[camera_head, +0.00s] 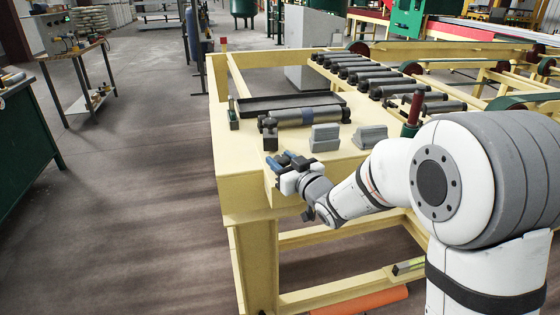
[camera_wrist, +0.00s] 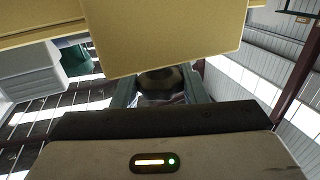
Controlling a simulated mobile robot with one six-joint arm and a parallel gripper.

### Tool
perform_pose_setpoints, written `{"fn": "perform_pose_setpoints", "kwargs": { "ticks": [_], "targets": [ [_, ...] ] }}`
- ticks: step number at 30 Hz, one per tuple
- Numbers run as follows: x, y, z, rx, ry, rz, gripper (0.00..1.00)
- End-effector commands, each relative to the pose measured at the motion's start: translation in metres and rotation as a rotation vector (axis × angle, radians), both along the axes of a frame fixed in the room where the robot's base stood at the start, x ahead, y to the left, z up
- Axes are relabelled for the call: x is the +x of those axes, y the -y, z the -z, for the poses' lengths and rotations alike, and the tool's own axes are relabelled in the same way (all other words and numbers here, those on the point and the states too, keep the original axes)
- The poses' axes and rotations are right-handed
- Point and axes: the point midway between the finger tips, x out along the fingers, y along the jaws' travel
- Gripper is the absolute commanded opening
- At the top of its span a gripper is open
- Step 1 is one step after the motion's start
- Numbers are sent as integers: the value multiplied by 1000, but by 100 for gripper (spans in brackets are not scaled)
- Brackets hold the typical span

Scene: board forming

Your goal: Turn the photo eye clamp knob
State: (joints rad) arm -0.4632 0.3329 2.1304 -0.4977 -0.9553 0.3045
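My gripper (camera_head: 279,163) is at the front left edge of the yellow table (camera_head: 240,160), just below a small dark upright block (camera_head: 270,136) on the tabletop. In the wrist view, my gripper (camera_wrist: 160,92) has its two grey-green fingers spread on either side of a dark rounded part (camera_wrist: 160,77), which looks like the clamp knob. The knob fills most of the gap between the fingers. I cannot tell whether the fingers press on it. A yellow plate hides its upper part. The photo eye itself is not clearly visible.
A grey roller (camera_head: 305,117), two grey blocks (camera_head: 324,137) (camera_head: 369,135) and a black tray (camera_head: 290,101) lie on the tabletop. A small post with a green part (camera_head: 233,116) stands at its left edge. Open floor (camera_head: 140,190) lies to the left.

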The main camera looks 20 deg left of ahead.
Motion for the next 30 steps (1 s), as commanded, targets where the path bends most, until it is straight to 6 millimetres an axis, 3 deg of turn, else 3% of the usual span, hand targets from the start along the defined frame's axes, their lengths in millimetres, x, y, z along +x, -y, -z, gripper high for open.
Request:
{"fn": "perform_pose_setpoints", "kwargs": {
  "ticks": [6,7,17,30],
  "targets": [
    [-1,-1,0,-1,0,-3,17],
    [-1,-9,1,0,0,-4,17],
    [0,1,1,-1,-1,-60,17],
    [2,3,-1,0,-5,-402,17]
  ]
}}
